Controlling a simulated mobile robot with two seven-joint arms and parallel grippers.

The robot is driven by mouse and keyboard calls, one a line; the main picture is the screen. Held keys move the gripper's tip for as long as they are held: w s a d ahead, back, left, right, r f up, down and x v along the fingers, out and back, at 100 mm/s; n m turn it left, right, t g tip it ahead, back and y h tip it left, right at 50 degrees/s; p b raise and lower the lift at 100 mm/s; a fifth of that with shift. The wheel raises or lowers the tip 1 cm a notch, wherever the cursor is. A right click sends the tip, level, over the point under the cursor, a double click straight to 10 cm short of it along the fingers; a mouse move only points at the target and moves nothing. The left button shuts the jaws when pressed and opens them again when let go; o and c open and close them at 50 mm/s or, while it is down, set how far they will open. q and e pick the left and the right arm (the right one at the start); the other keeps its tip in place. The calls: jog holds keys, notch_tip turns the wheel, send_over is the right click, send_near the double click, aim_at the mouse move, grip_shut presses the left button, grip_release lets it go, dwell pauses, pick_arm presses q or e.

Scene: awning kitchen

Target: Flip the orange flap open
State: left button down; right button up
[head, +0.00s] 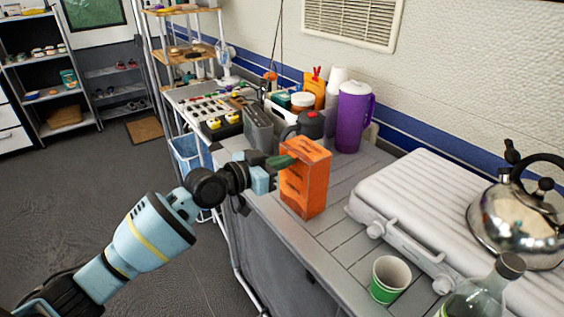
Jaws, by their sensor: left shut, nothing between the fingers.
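An orange carton (305,185) stands upright on the grey slatted counter (345,235). Its orange top is in view, but at this size I cannot tell a separate flap or whether one is open. My left gripper (281,162) reaches in from the left to the upper left side of the carton. Its fingers are shut and hold nothing. They overlap the carton's upper left edge in the picture, and I cannot tell whether they touch it. My right gripper is out of view.
A white closed grill (440,205), a steel kettle (520,215), a green paper cup (389,279) and a glass bottle (480,300) are to the right. A purple pitcher (353,115) and a dark-lidded container (310,124) stand behind the carton. Bare slats lie right of the carton.

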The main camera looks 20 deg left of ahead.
pick_arm(q)
jog(key=shift+r, duration=0.1)
